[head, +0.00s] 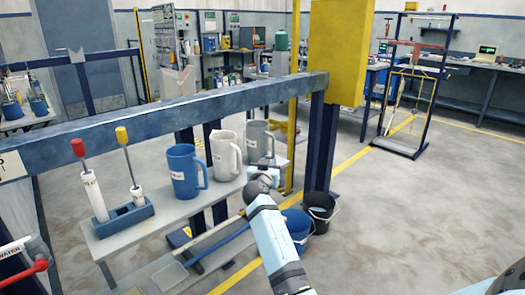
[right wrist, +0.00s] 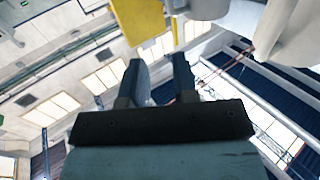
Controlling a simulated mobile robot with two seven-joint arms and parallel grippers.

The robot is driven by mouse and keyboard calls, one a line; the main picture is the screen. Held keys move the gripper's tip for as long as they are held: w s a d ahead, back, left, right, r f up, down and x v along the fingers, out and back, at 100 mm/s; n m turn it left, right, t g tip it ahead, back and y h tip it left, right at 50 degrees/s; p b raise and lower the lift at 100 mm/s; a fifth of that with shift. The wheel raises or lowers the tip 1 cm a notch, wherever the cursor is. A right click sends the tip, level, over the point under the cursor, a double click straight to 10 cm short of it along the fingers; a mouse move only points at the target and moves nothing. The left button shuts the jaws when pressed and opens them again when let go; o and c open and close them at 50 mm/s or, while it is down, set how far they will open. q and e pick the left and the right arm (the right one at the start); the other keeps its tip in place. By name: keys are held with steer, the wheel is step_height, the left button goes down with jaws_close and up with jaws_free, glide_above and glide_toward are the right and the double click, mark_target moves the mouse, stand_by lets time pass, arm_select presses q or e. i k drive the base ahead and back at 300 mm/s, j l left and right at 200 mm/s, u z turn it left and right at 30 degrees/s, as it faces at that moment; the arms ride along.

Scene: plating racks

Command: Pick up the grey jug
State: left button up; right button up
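The grey jug (head: 257,139) stands upright at the right end of the grey bench shelf, its handle toward the right. A white jug (head: 225,155) and a blue jug (head: 184,171) stand to its left. My right arm reaches up from the bottom of the head view, and its wrist end is just below and in front of the grey jug; the fingers are not clear there. In the right wrist view my right gripper (right wrist: 159,75) has its fingers apart with nothing between them. A pale grey shape at the upper right there cannot be identified surely. My left gripper is out of view.
A blue rack (head: 124,216) with red- and yellow-topped tools stands at the shelf's left. A blue-grey beam (head: 160,114) crosses above the shelf to a yellow-topped post. Blue (head: 297,230) and black (head: 321,208) buckets stand on the floor. Open floor lies to the right.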

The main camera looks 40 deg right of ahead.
mark_target(258, 133)
steer(key=i+l, duration=0.15)
steer(key=l, duration=0.25)
steer(key=i+l, duration=0.1)
steer(key=l, duration=0.25)
steer(key=i+l, duration=0.15)
steer(key=l, duration=0.25)
steer(key=u, duration=0.05)
